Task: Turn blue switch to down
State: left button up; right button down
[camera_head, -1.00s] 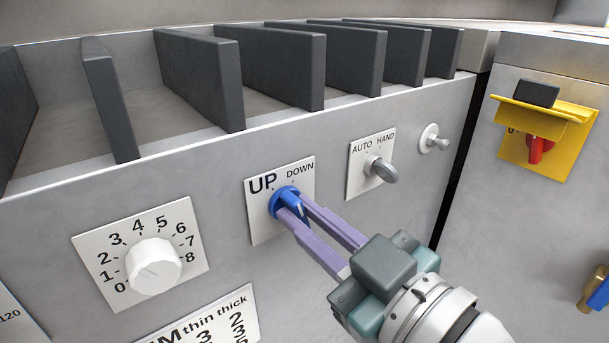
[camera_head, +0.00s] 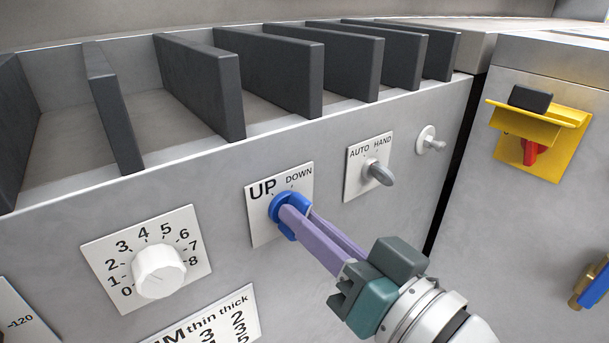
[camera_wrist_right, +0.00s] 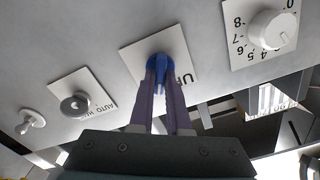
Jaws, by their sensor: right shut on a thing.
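The blue switch (camera_head: 276,206) sits on a white plate (camera_head: 262,232) marked UP and DOWN on the grey panel. My right gripper (camera_head: 294,216) comes in from the lower right, its purple fingers shut on the switch's handle. In the right wrist view the blue switch (camera_wrist_right: 160,64) is between the two fingertips (camera_wrist_right: 160,82). The fingers hide part of the handle, so I cannot tell exactly which mark it points to. My left gripper is not in view.
A white numbered knob (camera_head: 158,270) is at the left. The AUTO/HAND switch (camera_head: 377,173) and a small metal toggle (camera_head: 430,142) are to the right. A red switch on a yellow plate (camera_head: 545,165) is farther right. Dark dividers (camera_head: 270,72) stand above.

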jog(key=shift+m, duration=0.3)
jog(key=c, duration=0.9)
grip_release()
jog(key=p+v, duration=0.2)
jog(key=v, duration=0.8)
